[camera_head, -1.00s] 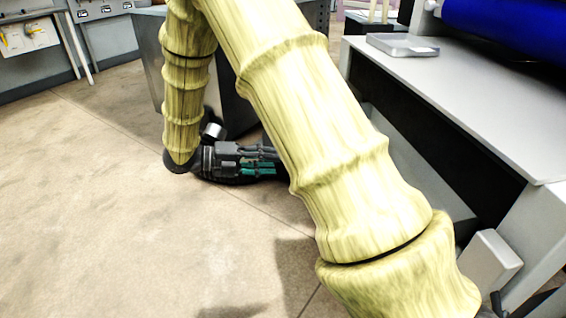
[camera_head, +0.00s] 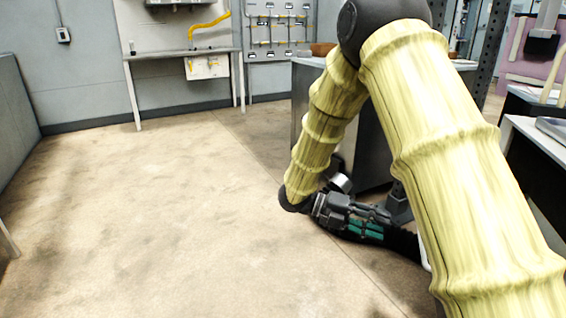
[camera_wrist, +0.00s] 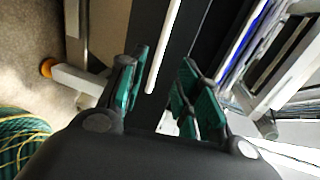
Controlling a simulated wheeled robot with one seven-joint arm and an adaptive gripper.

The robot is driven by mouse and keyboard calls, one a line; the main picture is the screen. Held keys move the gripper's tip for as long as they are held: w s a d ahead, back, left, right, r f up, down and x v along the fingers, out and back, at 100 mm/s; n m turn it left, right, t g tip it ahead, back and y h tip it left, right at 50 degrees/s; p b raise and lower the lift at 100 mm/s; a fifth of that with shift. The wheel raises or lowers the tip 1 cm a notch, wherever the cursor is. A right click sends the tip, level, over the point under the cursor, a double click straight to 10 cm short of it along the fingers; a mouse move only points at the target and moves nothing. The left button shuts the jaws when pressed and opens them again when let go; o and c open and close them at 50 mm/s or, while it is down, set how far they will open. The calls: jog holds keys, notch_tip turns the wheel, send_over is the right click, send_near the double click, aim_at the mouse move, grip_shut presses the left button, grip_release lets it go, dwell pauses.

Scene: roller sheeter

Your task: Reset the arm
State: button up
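My arm, covered in yellow bamboo-like sleeves, bends at a black elbow at the top and folds down toward the floor. My gripper (camera_head: 395,238) hangs low beside a grey cabinet in the head view, its tips partly hidden behind my nearer arm link. In the wrist view my gripper (camera_wrist: 163,92) shows two green-padded fingers standing apart. Nothing is held between them; a white bar and a dark surface show beyond the gap.
The grey cabinet (camera_head: 312,95) stands close behind my arm. A white worktable (camera_head: 545,138) is at the right edge. A wall bench (camera_head: 180,53) stands at the back left. The floor (camera_head: 150,220) on the left is clear. A white leg with an orange foot (camera_wrist: 46,68) shows in the wrist view.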

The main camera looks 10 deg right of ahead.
notch_tip(320, 180, down, 24)
jog(key=w+d+n+t+y, duration=0.1)
jog(key=d+n+t, duration=0.1)
jog(key=n+t, duration=1.55)
jog(key=s+a+f+n+g+y, duration=0.6)
jog(key=s+a+f+n+y, duration=0.4)
jog(key=s+f+n, duration=0.7)
jog(key=s+a+f+n+g+y, duration=0.1)
jog(key=s+a+n+g, duration=0.1)
jog(key=s+a+n, duration=0.35)
jog(key=s+a+f+n+g+y, duration=0.1)
jog(key=s+a+n, duration=0.1)
jog(key=s, duration=0.6)
notch_tip(320, 180, up, 28)
jog(key=p, duration=2.8)
jog(key=shift+s+a+r, duration=0.15)
jog(key=shift+s, duration=0.25)
jog(key=shift+g, duration=0.25)
